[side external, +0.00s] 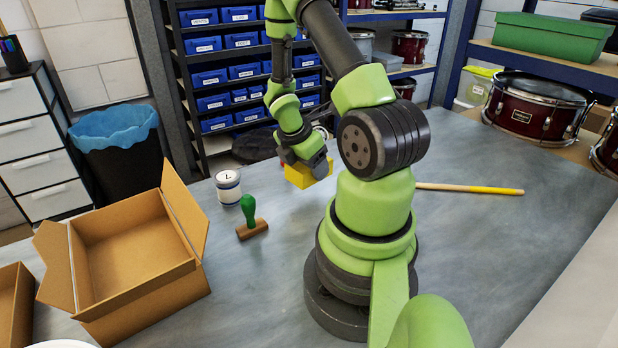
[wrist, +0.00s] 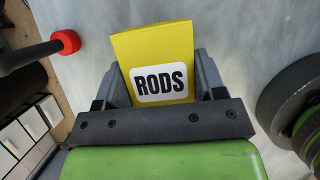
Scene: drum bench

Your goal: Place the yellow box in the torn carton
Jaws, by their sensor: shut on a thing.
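The yellow box (side external: 312,171) is between the jaws of my gripper (side external: 308,160), over the far middle of the bench. In the wrist view the yellow box (wrist: 152,48) shows a white label reading "RODS", with a grey finger of my gripper (wrist: 160,85) on each side. Whether the box touches the bench I cannot tell. A large open brown carton (side external: 135,265) stands at the front left, flaps spread and inside empty where visible. Part of another brown carton (side external: 14,305) shows at the left edge. I cannot tell for sure which is torn.
A green-handled stamp (side external: 251,222) and a white tin (side external: 228,188) stand between the large carton and my gripper. A yellow-ended stick (side external: 470,188) lies right of my arm. A red-tipped dark rod (wrist: 62,43) is left of the box. The right bench is mostly clear.

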